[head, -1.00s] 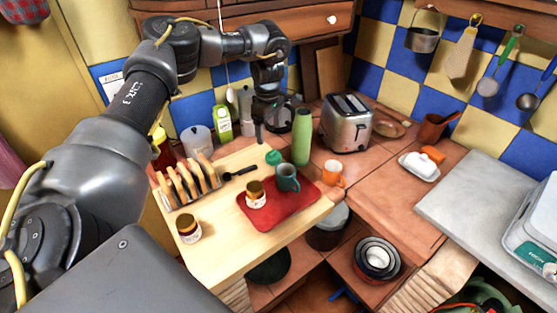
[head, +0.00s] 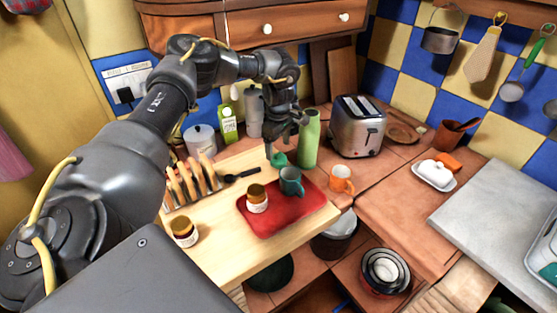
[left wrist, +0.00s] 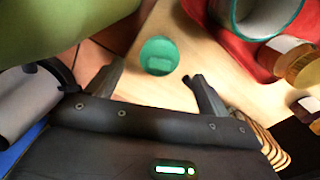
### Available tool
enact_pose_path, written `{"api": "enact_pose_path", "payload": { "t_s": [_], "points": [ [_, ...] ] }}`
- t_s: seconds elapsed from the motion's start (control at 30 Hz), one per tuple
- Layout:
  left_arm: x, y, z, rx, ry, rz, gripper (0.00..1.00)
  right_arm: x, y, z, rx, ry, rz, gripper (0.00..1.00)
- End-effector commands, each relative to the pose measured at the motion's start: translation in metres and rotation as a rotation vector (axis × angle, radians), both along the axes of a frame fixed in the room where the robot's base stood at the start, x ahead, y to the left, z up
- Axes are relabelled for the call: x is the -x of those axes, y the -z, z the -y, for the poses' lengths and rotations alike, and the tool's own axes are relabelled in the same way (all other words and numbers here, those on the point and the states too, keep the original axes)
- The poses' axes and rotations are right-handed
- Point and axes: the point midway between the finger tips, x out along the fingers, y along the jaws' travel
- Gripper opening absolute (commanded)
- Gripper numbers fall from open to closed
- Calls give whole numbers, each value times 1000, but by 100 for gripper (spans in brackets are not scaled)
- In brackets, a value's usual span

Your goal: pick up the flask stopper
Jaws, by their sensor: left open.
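The flask stopper (head: 279,160) is a small teal-green cap on the wooden board, just left of the green flask (head: 310,138). In the left wrist view the stopper (left wrist: 160,56) lies just ahead of the fingertips, roughly between their lines. My left gripper (head: 279,146) is open and close above the stopper, pointing down. In the left wrist view the left gripper (left wrist: 154,76) shows both fingers apart, with nothing between them. Whether a finger touches the stopper cannot be told. My right gripper is not in view.
The flask (left wrist: 60,35) is close beside one finger in the wrist view. A red tray (head: 270,223) holds a teal mug (head: 291,181) and a jar (head: 257,198). A toast rack (head: 190,181) and a black spoon (head: 243,174) lie left. An orange mug (head: 341,180) stands right.

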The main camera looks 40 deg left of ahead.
Motion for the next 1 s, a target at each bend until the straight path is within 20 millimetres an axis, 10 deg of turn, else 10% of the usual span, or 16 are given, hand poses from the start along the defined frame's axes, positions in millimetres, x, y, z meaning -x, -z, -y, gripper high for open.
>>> {"api": "enact_pose_path", "payload": {
  "t_s": [0.7, 1.0],
  "points": [
    [-1, 52, 0, -1, 1, 0, 80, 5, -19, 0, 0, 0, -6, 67],
    [-1, 52, 0, -1, 1, 0, 42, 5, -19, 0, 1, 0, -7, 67]
  ]
}}
